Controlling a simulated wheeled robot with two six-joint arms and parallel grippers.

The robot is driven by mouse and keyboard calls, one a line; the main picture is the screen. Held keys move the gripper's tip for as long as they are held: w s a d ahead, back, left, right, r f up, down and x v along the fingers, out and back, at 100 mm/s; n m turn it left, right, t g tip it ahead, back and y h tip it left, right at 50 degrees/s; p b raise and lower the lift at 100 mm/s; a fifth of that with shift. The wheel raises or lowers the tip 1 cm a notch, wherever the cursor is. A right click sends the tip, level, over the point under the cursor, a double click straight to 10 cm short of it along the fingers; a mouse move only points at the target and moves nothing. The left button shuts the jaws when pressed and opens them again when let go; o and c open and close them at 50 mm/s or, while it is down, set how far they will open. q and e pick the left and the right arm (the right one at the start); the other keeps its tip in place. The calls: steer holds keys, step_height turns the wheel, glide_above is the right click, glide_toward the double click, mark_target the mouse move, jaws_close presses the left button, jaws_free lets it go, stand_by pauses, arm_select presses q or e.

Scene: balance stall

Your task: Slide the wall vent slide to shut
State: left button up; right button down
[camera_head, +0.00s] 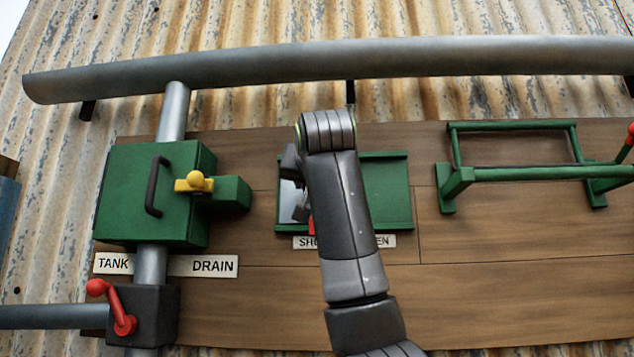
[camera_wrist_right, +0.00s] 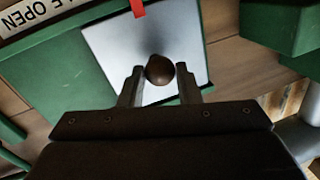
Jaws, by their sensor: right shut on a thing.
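The wall vent slide is a silver plate (camera_head: 290,196) in a green frame (camera_head: 386,190) on the wooden wall. In the head view the plate shows at the frame's left end, above the "SHU" part of the label; my arm hides part of it. In the right wrist view the silver plate (camera_wrist_right: 110,48) carries a dark round knob (camera_wrist_right: 159,70) and a red pointer (camera_wrist_right: 138,8). My right gripper (camera_wrist_right: 160,78) has its fingers on either side of the knob and is shut on it. My left gripper is not in view.
A green box (camera_head: 130,190) with a black handle and yellow latch stands to the left. A red-handled valve (camera_head: 122,310) is below it. A green rail frame (camera_head: 520,172) juts out at the right. A large grey pipe (camera_head: 330,66) runs above.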

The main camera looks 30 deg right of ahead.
steer(key=c, duration=1.3)
jaws_free()
steer(key=shift+a, duration=0.1)
steer(key=shift+o, duration=1.1)
steer(key=shift+w+a, duration=0.1)
arm_select(q)
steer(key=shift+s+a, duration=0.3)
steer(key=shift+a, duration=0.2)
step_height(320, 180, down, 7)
steer(key=b, duration=0.7)
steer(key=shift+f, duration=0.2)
arm_select(e)
steer(key=v, duration=1.7)
steer(key=shift+s+a, duration=0.2)
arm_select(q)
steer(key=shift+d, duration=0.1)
